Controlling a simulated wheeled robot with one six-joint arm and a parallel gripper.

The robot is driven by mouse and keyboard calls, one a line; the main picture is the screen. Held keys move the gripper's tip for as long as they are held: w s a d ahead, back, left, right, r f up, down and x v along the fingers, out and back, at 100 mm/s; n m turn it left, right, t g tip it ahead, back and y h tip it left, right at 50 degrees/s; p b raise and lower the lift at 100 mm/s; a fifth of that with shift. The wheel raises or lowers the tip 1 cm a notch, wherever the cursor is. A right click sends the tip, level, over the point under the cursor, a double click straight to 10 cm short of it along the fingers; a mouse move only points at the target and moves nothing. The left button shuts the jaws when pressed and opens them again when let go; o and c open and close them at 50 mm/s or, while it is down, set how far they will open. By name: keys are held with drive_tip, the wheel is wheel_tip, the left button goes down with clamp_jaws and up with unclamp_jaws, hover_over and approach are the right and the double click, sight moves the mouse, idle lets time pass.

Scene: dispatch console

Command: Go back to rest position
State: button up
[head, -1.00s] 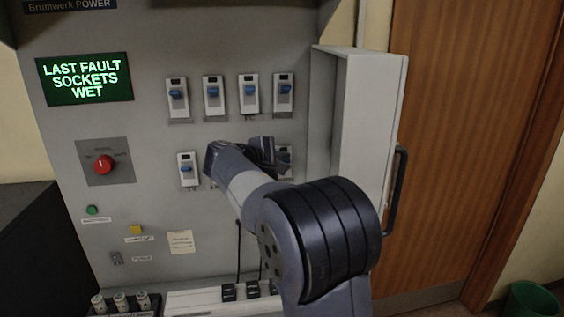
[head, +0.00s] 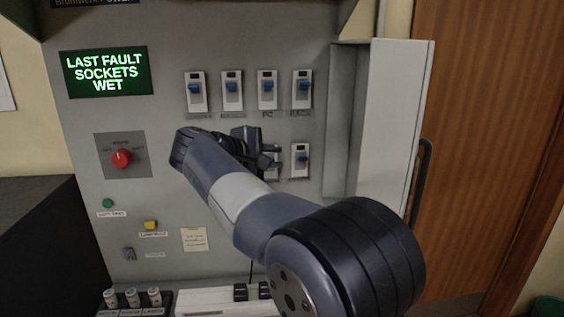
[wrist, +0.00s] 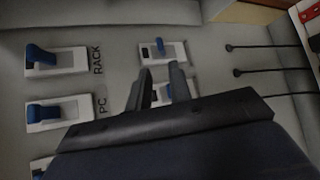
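My gripper (head: 276,156) is in front of the grey console panel (head: 165,205), in the lower switch row, just left of the lower right breaker switch (head: 300,160). In the wrist view its two fingers (wrist: 158,72) stand apart with nothing held between them. Behind them is a white switch plate with a blue lever (wrist: 160,47), and part of another shows between the fingers. The blue RACK switch (wrist: 42,56) and PC switch (wrist: 45,112) are to the left in that view. My forearm hides the left part of the lower row.
A fault display (head: 106,72), red knob (head: 121,158), green button (head: 108,203) and yellow button (head: 150,225) are on the left. A black cabinet (head: 40,240) stands far left.

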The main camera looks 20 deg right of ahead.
sight(300, 159)
idle(0.4)
drive_tip(key=p+x, duration=0.3)
drive_tip(key=x, duration=0.7)
drive_tip(key=shift+w+d, duration=0.2)
drive_tip(key=shift+d, duration=0.15)
drive_tip(key=shift+s+a+f, duration=0.1)
drive_tip(key=shift+a+f, duration=0.05)
